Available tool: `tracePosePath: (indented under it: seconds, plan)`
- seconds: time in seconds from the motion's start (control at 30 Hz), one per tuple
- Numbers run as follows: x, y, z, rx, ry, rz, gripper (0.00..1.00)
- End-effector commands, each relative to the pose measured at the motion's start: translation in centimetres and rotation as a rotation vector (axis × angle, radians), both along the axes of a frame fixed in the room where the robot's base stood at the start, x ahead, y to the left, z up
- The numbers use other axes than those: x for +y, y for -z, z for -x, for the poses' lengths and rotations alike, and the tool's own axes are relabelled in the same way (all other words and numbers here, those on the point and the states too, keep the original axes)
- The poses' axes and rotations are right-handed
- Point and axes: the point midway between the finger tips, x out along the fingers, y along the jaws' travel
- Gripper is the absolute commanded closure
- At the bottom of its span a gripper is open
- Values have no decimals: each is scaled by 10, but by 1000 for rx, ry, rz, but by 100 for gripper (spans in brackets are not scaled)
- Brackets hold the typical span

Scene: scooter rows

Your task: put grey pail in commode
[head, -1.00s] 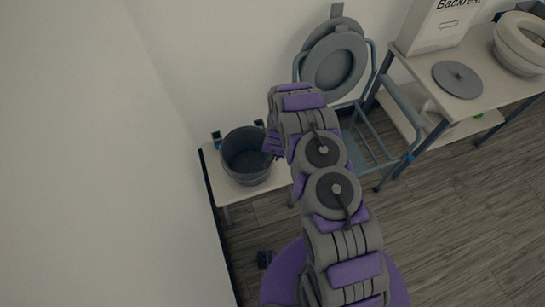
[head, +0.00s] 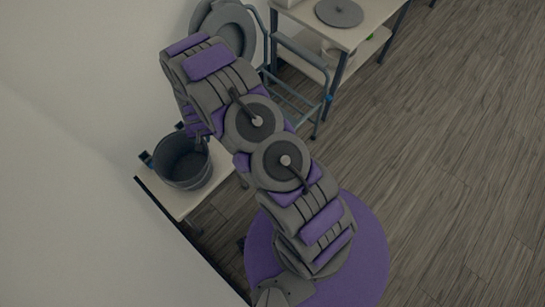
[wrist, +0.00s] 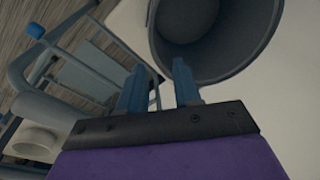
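The grey pail (head: 184,161) stands upright on a small white table (head: 183,203) by the wall, at the left of the head view. The commode (head: 293,92), a blue-grey frame with a raised round grey seat and lid, stands behind my arm and is partly hidden by it. In the wrist view the open pail (wrist: 210,28) is at the top and the commode frame (wrist: 88,72) at the left. My gripper (wrist: 154,72) has its two blue fingers apart at the pail's near-left rim, one outside it and one overlapping it. I cannot tell whether they touch it.
A white table (head: 362,18) with a round grey lid (head: 339,12) and a lower shelf stands beyond the commode. A wall is close on the left. The wooden floor (head: 450,150) on the right is clear. A white bowl-like thing (wrist: 36,140) shows in the wrist view.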

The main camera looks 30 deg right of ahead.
Motion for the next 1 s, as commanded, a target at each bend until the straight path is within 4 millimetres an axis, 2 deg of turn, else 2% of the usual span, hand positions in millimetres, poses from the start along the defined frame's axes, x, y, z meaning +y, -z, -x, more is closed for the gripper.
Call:
tracePosePath:
  seconds: [0.03, 0.23, 0.47, 0.7, 1.0]
  plan:
    - [0, -20, 0, -1, -8, -6, 67]
    - [-3, -100, 15, 22, -56, -30, 67]
    - [-11, -184, 52, 57, -111, -37, 67]
    - [-26, -261, 106, 94, -163, -27, 67]
    - [-50, -336, 193, 145, -210, 5, 67]
